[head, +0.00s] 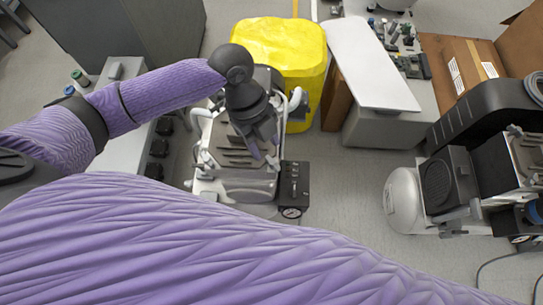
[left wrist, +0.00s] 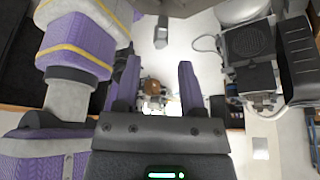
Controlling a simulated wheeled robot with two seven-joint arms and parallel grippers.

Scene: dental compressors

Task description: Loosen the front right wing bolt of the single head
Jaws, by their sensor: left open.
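A compressor (head: 228,158) with pale metal parts and dark fins stands on the floor in the middle of the head view. A black box (head: 293,180) with a round gauge is on its front right. My left gripper (head: 262,150) points down over the compressor and hides part of its top. In the left wrist view my left gripper (left wrist: 154,92) is open, with its two fingers well apart and nothing gripped between them. I cannot make out the front right wing bolt in either view. My right gripper is not in view.
Another compressor (head: 440,185) with a white tank stands at the right. A yellow-covered bin (head: 285,50) stands behind the middle one. A white board (head: 365,60) leans over a grey box. Cardboard boxes (head: 465,65) are at the back right. Grey floor (head: 340,195) lies clear between the compressors.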

